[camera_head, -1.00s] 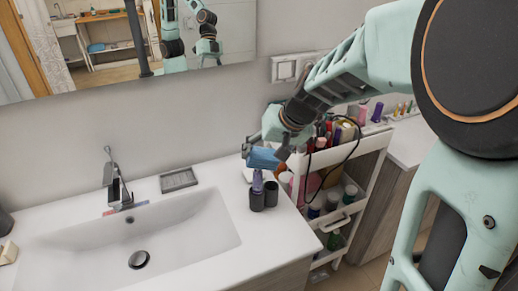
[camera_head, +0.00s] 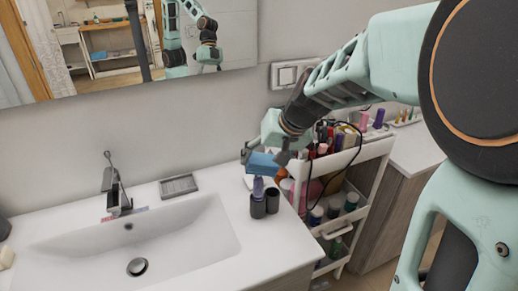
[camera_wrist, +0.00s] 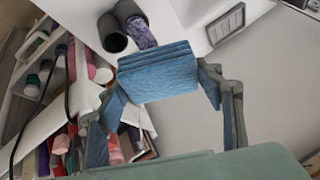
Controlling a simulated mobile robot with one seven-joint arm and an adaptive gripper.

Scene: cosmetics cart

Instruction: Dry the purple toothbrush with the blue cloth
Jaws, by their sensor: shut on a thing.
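My gripper (camera_head: 262,160) is shut on the folded blue cloth (camera_head: 265,165), held above the counter at the right of the sink. In the wrist view the cloth (camera_wrist: 158,78) is a thick folded stack between the two fingers. Just beneath it, a purple patterned item (camera_head: 258,187) stands in a dark cup (camera_head: 257,207); it also shows in the wrist view (camera_wrist: 140,32). I cannot tell which of these is the purple toothbrush.
A second dark cup (camera_head: 272,201) stands beside the first. The sink (camera_head: 135,245) and faucet (camera_head: 115,190) are to the left, with a grey soap tray (camera_head: 179,186) behind. A crowded cosmetics cart (camera_head: 345,165) stands close at the right. The front right counter is clear.

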